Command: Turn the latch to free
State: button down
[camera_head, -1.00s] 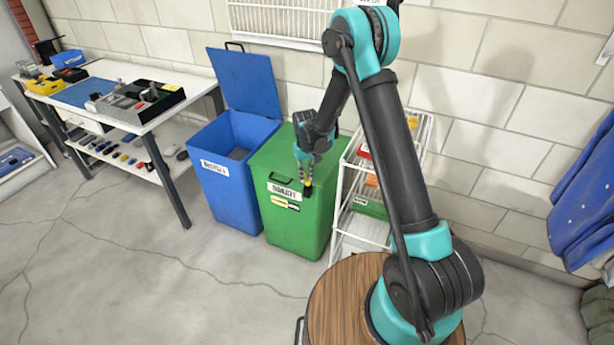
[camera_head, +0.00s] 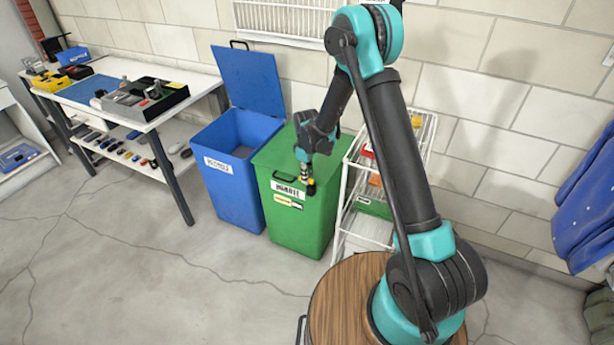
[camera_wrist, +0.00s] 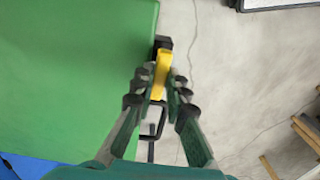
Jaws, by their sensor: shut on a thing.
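The latch is a small yellow lever on a black base at the front top edge of the green bin; its yellow part shows in the wrist view (camera_wrist: 161,72), with the black base at its far end. In the head view the latch (camera_head: 310,187) is small and partly hidden by my gripper (camera_head: 305,174). My gripper (camera_wrist: 163,88) is shut on the yellow lever, with a finger on each side of it. The green bin (camera_head: 310,225) has its lid down, and the lid also fills the left of the wrist view (camera_wrist: 70,70).
A blue bin (camera_head: 228,195) with its lid raised stands left of the green bin. A white wire rack (camera_head: 345,190) stands close on the right. A workbench (camera_head: 150,125) is at the left. The floor in front is clear.

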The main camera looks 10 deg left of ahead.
jog(key=shift+n, duration=0.3)
jog(key=c, duration=1.5)
grip_release()
jog(key=shift+c, duration=0.2)
notch_tip(320, 180, up, 12)
jog(key=shift+s, duration=0.1)
